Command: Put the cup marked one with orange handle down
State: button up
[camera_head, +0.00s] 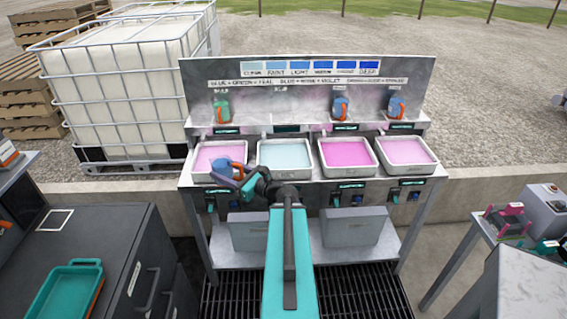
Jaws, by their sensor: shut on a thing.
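My gripper (236,177) is shut on a blue cup (219,166) with an orange handle. It holds the cup over the right part of the leftmost basin (204,152), which holds pink liquid. The cup's marking is too small to read, and I cannot tell whether it touches the basin rim. Other cups with orange handles stand on the shelf above: a green one (222,106) at the left, a blue one (340,107) and another blue one (396,106) at the right.
To the right are a basin of pale blue liquid (284,153) and two pink ones (347,152), (406,147). The shelf (283,121) is bare at its second place. A colour-scale panel (312,80) rises behind. A dark cabinet (90,245) with a teal tray (67,290) stands left.

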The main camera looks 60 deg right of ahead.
jog(key=s+d+m+g+h+p, duration=0.1)
jog(key=s+d+m+g+h, duration=0.2)
jog(key=s+d, duration=1.7)
jog(key=s+m+h, duration=0.3)
jog(key=m+h, duration=0.1)
jog(key=h, duration=0.3)
jog(key=shift+p, duration=0.3)
jog(key=shift+d+f+b, duration=0.15)
jog(key=shift+b, duration=0.15)
jog(key=b+x, duration=0.1)
jog(key=b, duration=0.3)
jog(key=b+x, duration=0.2)
jog(key=b, duration=0.2)
jog(key=b+x, duration=0.1)
jog(key=b, duration=0.3)
jog(key=shift+w+a+f, duration=0.2)
jog(key=shift+w+f, duration=0.1)
jog(key=shift+w, duration=0.1)
jog(key=shift+w+d+b, duration=0.1)
jog(key=shift+w+b, duration=0.2)
jog(key=shift+b, duration=0.8)
